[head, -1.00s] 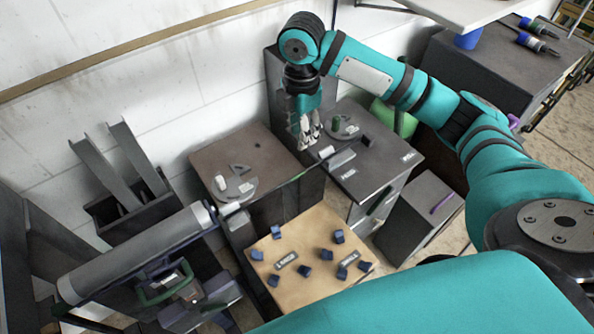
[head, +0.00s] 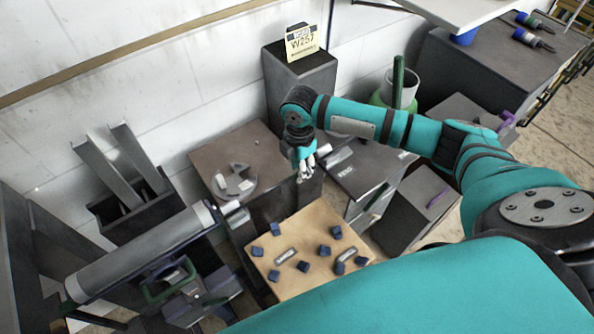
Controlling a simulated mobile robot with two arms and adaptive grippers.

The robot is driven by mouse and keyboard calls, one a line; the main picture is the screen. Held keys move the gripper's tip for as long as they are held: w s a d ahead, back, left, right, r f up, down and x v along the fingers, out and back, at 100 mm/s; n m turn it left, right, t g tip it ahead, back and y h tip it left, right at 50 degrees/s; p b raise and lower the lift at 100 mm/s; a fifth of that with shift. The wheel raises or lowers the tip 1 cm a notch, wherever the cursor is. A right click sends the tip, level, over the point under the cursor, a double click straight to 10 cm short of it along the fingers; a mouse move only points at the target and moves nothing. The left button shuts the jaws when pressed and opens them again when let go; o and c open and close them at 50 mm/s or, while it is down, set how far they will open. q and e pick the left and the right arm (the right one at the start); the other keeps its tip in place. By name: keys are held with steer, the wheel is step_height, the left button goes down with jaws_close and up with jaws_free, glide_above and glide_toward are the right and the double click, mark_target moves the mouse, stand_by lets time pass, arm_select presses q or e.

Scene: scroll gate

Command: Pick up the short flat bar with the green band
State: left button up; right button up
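No green band shows clearly on any short flat bar, so I cannot tell which bar is the named one. Two small grey bar-like pieces lie on the pale wooden board: a left one (head: 285,257) and a right one (head: 346,254). My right gripper (head: 304,177) points down above and behind the board, in front of the gap between the two cabinets. Its pale fingers look close together, but their gap is too small to judge. I see nothing clearly held in it. My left gripper is out of view.
Several blue cubes lie on the board (head: 307,222). A brown-topped cabinet (head: 212,160) carries a grey disc (head: 240,188). A dark-topped cabinet (head: 362,172) stands right, partly behind my arm. A large roller (head: 140,252) is at left. A tall grey box (head: 305,75) stands behind.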

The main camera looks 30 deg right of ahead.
steer(key=shift+f, duration=0.1)
steer(key=shift+c, duration=0.4)
jaws_close()
